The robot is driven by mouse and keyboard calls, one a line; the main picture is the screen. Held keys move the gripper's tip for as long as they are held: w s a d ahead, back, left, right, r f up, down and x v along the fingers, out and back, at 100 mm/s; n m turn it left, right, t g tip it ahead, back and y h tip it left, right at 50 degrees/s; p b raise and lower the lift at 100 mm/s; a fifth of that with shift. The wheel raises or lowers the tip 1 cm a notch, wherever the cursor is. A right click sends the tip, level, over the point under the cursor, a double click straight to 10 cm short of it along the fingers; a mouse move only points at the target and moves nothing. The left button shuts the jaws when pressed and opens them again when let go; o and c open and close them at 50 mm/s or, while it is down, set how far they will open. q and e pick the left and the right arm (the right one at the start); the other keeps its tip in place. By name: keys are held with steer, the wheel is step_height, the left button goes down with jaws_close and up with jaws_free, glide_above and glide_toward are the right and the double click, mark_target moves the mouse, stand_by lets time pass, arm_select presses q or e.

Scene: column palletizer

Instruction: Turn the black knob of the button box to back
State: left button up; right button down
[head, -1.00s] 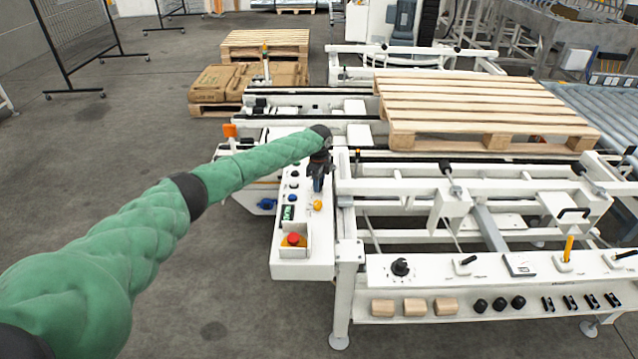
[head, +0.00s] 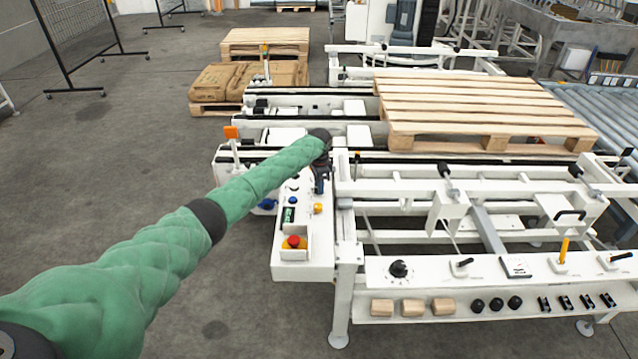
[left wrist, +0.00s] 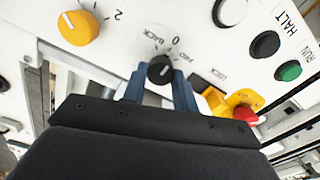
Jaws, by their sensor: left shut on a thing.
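The button box (head: 316,262) is a white panel at the left end of the white frame. Its black knob (left wrist: 160,69) shows in the left wrist view, with a white pointer line and the marks BACK, 0 and FWD around it. The pointer line's exact setting is hard to read. My left gripper (left wrist: 160,78) has its two blue fingers on either side of the knob and is shut on it. In the head view my left gripper (head: 320,182) is over the upper part of the box and hides the knob.
Near the knob are a yellow knob (left wrist: 78,28), a black HALT button (left wrist: 265,44), a green RUN button (left wrist: 288,71) and a red emergency stop (head: 294,242). A wooden pallet (head: 480,105) lies on the frame to the right.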

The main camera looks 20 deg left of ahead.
arm_select(q)
steer(key=n+p, duration=0.2)
steer(key=n, duration=0.3)
steer(key=shift+r+n, duration=0.15)
steer(key=shift+n, duration=0.15)
steer(key=shift+w+n+p, duration=0.1)
steer(key=shift+n+p, duration=0.6)
steer(key=shift+n, duration=0.3)
steer(key=shift+a+n+p, duration=0.1)
steer(key=shift+n+p, duration=0.25)
steer(key=shift+n, duration=0.55)
arm_select(e)
steer(key=s+d+f, duration=0.3)
steer(key=s+f, duration=0.2)
steer(key=f, duration=0.1)
steer(key=shift+d+f, duration=0.2)
steer(key=shift+f, duration=0.15)
steer(key=shift+s, duration=0.1)
steer(key=shift+d, duration=0.1)
arm_select(q)
steer(key=o, duration=1)
steer(key=shift+c, duration=0.2)
arm_select(e)
steer(key=shift+f, duration=0.1)
